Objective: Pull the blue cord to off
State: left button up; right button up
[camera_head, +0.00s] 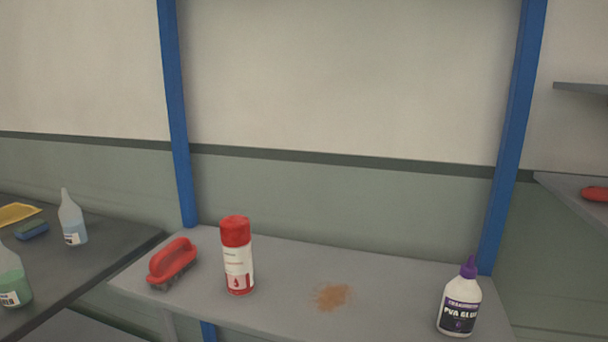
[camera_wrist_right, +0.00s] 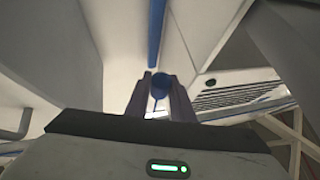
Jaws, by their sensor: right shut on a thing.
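In the right wrist view my right gripper (camera_wrist_right: 160,92) is shut on a round blue piece (camera_wrist_right: 160,82), which looks like the end knob of the blue cord. It sits between the two dark fingertips, with a thin dark line below it. The rest of the cord cannot be made out, and its on or off state cannot be told. The head view shows neither of my grippers and no cord.
A blue post (camera_wrist_right: 156,32) runs above the gripper, with a slatted grey-white unit (camera_wrist_right: 235,92) to its right. In the head view, a grey shelf (camera_head: 280,262) holds a red brush (camera_head: 172,260), a red-capped can (camera_head: 238,258) and a glue bottle (camera_head: 460,305).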

jog(key=shift+f, duration=0.2)
jog(key=shift+f+b, duration=0.4)
jog(key=shift+b, duration=0.05)
jog(key=shift+r, duration=0.1)
jog(key=o, duration=0.8)
jog(key=b+v, duration=0.5)
jog(key=v, duration=0.5)
